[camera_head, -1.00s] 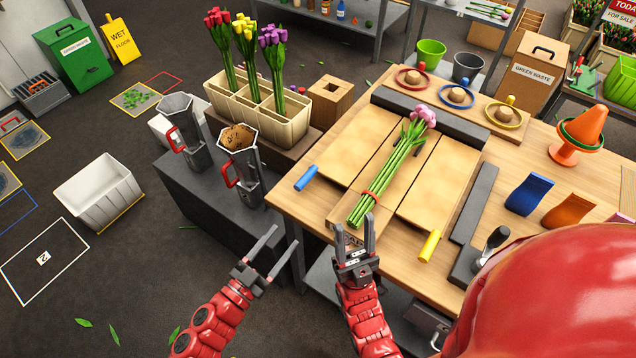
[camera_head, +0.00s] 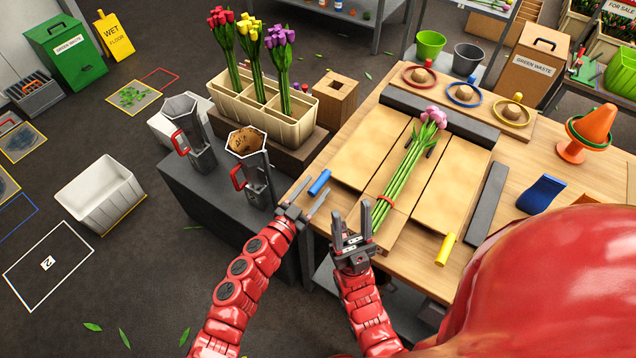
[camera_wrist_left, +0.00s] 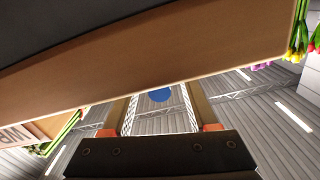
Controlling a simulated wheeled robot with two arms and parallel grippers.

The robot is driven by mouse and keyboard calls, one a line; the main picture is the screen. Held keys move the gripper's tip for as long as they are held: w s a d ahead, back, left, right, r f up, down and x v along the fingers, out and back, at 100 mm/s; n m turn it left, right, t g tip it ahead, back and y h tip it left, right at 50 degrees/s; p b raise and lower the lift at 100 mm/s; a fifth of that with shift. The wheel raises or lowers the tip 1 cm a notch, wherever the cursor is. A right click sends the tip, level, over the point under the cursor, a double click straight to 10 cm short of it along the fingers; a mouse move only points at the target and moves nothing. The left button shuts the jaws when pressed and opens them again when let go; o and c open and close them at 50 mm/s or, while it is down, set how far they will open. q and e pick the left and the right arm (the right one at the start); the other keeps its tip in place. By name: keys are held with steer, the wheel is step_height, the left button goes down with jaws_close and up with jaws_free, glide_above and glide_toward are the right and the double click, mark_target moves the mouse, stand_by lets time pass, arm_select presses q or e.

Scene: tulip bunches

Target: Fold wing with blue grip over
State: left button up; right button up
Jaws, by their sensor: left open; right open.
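The blue grip (camera_head: 320,181) sticks out from the near left corner of the left wooden wing (camera_head: 372,148), which lies flat. My left gripper (camera_head: 317,184) is open, its fingertips beside the blue grip. In the left wrist view a round blue end (camera_wrist_left: 160,95) shows between its fingers, with a gap on both sides. The pink tulip bunch (camera_head: 405,165), tied with a red band, lies on the middle board. The right wing (camera_head: 452,190), with a yellow grip (camera_head: 445,249), lies flat. My right gripper (camera_head: 351,209) is open and empty near the stems' cut ends.
A dark bench (camera_head: 200,185) with two metal jugs stands left of the wooden table (camera_head: 410,262). A planter (camera_head: 285,125) of tulips stands behind it. A dark bar (camera_head: 440,113) runs behind the wings, and another (camera_head: 486,204) lies to their right.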

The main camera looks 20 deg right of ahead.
arm_select(q)
steer(key=shift+x, duration=1)
jaws_close()
stand_by(0.8)
